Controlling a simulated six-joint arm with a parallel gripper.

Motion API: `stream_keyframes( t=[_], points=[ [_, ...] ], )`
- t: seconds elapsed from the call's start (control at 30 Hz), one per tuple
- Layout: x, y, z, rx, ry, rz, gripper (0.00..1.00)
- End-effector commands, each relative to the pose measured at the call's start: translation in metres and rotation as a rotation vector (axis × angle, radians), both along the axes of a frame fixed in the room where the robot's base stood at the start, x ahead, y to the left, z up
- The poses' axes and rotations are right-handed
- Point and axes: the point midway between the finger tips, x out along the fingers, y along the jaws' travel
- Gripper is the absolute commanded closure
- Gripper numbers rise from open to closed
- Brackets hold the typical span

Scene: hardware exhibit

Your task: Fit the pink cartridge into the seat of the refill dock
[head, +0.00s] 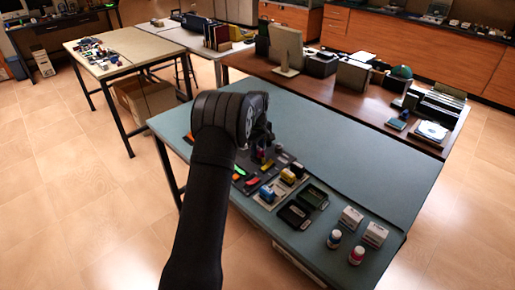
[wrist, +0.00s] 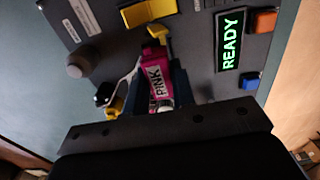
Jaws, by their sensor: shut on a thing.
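The pink cartridge (wrist: 156,74), with a white label reading PINK, shows in the middle of the wrist view. My gripper (wrist: 160,92) is shut on it, with dark jaw parts on both sides. The dark grey panel of the refill dock (wrist: 198,55) lies behind it, with a lit green READY display (wrist: 230,40). The cartridge's far end is close to a yellow part (wrist: 159,33) on the panel. The seat is hidden, and I cannot tell whether the cartridge touches it. In the head view my gripper (head: 264,138) is over the dock area, mostly hidden by my arm.
Yellow, orange and blue parts and a grey knob (wrist: 78,65) are on the panel. On the blue-green table (head: 330,140), a dark open tray (head: 312,195), small white boxes (head: 351,217) and two bottles (head: 356,255) stand to the right. The table's back half is clear.

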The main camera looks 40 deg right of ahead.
Motion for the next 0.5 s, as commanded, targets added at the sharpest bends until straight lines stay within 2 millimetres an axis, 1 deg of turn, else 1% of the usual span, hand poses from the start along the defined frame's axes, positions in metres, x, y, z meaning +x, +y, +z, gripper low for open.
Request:
stream_keyframes(
  t=[0.5],
  points=[
    [0.0000, 0.0001, -0.0064, 0.000, 0.000, 0.000, 0.93]
  ],
)
